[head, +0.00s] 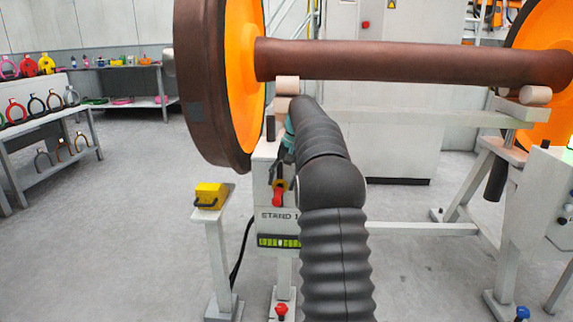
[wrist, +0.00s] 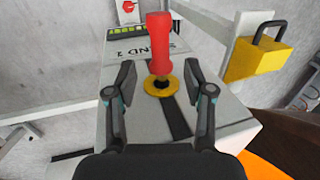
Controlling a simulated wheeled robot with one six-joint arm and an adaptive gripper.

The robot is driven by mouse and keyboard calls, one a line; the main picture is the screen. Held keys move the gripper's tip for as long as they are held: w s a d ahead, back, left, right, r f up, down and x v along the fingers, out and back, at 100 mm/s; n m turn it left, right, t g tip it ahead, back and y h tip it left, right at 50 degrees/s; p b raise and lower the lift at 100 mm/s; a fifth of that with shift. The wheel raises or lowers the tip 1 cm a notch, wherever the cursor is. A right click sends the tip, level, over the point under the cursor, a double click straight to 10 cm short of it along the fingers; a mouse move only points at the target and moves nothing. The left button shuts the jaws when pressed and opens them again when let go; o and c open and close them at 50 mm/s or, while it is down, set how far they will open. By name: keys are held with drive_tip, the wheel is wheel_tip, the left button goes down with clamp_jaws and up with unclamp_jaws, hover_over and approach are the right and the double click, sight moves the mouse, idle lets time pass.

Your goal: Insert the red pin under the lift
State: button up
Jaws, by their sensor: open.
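The red pin (wrist: 159,45) has a handle that rises from a round yellow collar (wrist: 161,85) on the white stand face in the wrist view. It also shows in the head view (head: 278,194), on the front of the stand marked STAND 1 (head: 268,230). My gripper (wrist: 160,92) is open, with one finger on each side of the collar and pin; I see no contact. In the head view my black arm hides most of the gripper. A light roller (head: 288,84) on top of the stand sits under the brown axle (head: 400,62).
A yellow padlock-shaped block (head: 209,195) stands on a post left of the stand; it also shows in the wrist view (wrist: 258,58). The big brown-and-orange wheel (head: 215,80) hangs above left. A second stand (head: 525,185) is at right.

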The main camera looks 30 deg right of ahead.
drive_tip(key=v, duration=0.7)
drive_tip(key=shift+r, duration=0.1)
